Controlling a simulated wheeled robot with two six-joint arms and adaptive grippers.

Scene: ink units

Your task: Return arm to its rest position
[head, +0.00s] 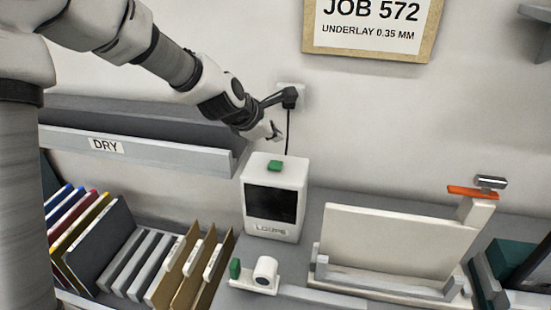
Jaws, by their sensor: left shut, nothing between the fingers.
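My left arm comes in from the upper left. Its gripper (275,131) is shut and empty, in front of the back wall and above the white LOUPE box (275,205). A black plug (290,97) sits at the wall socket (302,91), just beyond the gripper. I cannot tell whether the gripper touches the plug. A dark cable hangs from the plug to behind the box. My right gripper is not in view.
A grey shelf marked DRY (180,156) lies below my left arm. Books and folders (100,240) stand at lower left. A white panel (395,243) stands in a holder on the right, beside an orange-topped post (472,192). A JOB 572 sign (370,48) hangs on the wall.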

